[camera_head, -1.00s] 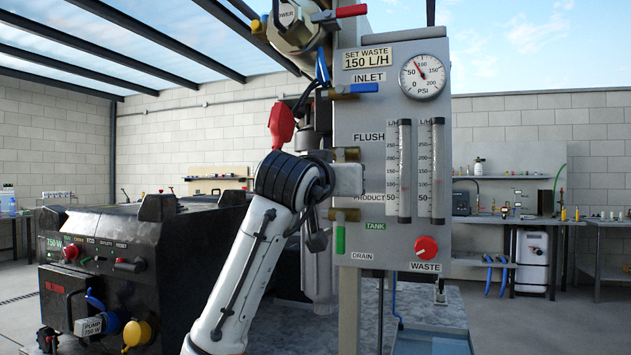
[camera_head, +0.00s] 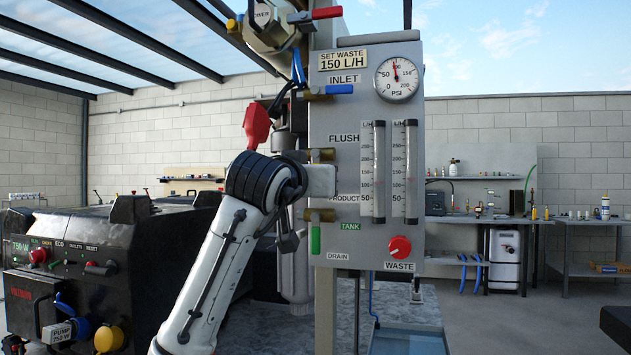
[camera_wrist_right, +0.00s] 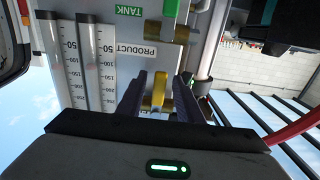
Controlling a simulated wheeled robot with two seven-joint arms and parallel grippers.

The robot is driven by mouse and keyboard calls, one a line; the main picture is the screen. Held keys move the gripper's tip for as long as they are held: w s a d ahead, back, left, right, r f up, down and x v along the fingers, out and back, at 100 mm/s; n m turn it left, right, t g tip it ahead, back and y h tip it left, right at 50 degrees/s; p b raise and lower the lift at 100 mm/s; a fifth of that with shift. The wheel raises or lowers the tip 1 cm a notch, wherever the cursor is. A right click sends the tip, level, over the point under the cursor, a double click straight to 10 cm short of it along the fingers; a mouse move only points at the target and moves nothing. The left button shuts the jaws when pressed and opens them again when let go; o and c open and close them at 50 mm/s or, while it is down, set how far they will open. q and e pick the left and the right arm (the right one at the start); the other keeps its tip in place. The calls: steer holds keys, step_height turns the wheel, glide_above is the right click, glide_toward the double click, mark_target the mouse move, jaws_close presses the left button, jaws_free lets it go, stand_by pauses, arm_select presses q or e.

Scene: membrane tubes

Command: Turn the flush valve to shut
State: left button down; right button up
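The flush valve's yellow lever (camera_wrist_right: 158,90) shows in the right wrist view, where the panel appears upside down. It lies between the two dark fingers of my right gripper (camera_wrist_right: 160,92), in line with the gripper. The fingers stand apart on both sides of it, with what look like thin gaps. In the head view the FLUSH label (camera_head: 344,138) and a brass valve body (camera_head: 322,156) show on the panel (camera_head: 366,231). My right wrist is in front of the valve there and hides the lever and fingertips. My left gripper is out of view.
The blue inlet lever (camera_head: 339,89) is above and the green lever (camera_head: 315,239) hangs below. The pressure gauge (camera_head: 397,79), flow tubes (camera_head: 379,172) and red waste knob (camera_head: 400,247) are to the right. A black pump unit (camera_head: 75,262) stands at left.

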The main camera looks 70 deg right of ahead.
steer(key=a, duration=1)
steer(key=shift+s+b, duration=0.15)
steer(key=shift+b, duration=0.3)
